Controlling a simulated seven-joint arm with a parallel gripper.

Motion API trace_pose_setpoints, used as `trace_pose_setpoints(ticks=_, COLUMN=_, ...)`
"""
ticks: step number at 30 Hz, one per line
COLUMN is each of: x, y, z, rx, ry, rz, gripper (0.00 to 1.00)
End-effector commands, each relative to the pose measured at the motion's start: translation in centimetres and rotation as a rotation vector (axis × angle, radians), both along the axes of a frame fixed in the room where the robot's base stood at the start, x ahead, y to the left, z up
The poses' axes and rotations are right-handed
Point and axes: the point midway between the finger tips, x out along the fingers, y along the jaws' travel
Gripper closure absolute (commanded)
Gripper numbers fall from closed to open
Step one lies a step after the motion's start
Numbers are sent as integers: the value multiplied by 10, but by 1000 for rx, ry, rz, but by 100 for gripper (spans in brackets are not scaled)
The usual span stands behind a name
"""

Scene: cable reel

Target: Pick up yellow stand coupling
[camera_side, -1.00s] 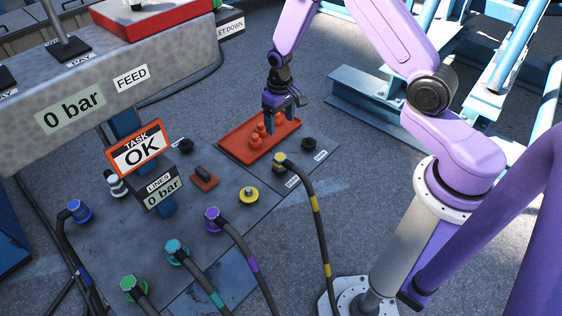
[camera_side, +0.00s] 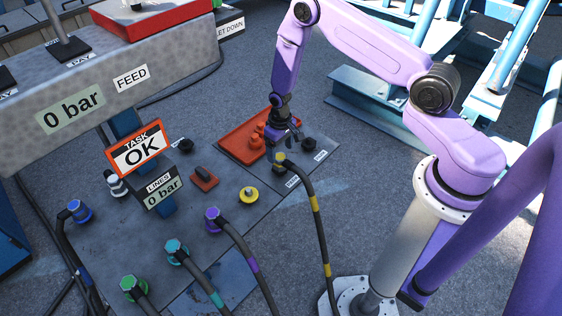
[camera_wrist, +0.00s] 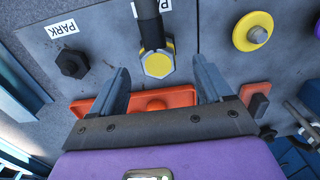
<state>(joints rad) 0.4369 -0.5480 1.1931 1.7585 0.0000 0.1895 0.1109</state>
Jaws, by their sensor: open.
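The yellow stand coupling (camera_side: 280,160) sits on the grey plate, with a black hose banded in yellow running from it toward the front. In the wrist view its yellow hexagonal face (camera_wrist: 158,64) shows with the black hose leading off to the top. My gripper (camera_side: 282,143) is open and empty just above and behind the coupling. In the wrist view the two fingers (camera_wrist: 162,72) stand either side of the coupling, which appears between their tips without contact. How far above it they are is hard to tell.
An orange tray (camera_side: 232,147) with orange pieces lies behind the coupling. A black hexagonal fitting (camera_wrist: 72,63) by the PARK label stands beside it. A yellow round port (camera_side: 249,194) and a red-based block (camera_side: 204,178) are to the left. Other coloured hose couplings stand in front.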

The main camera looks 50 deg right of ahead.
Motion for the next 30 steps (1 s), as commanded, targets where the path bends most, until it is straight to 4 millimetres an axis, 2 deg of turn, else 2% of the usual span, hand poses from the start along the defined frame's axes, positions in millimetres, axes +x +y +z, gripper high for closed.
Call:
trace_pose_setpoints(ticks=12, x=-1, y=-3, z=-46, rx=0, ry=1, rz=0, gripper=21)
trace_pose_setpoints(ticks=22, x=0, y=-3, z=-50, rx=0, ry=0, rz=0, gripper=21)
trace_pose_setpoints(ticks=23, x=0, y=-3, z=-50, rx=0, ry=0, rz=0, gripper=28)
trace_pose_setpoints(ticks=28, x=0, y=-3, z=-50, rx=0, ry=0, rz=0, gripper=83)
trace_pose_setpoints(ticks=30, x=0, y=-3, z=-49, rx=0, ry=0, rz=0, gripper=83)
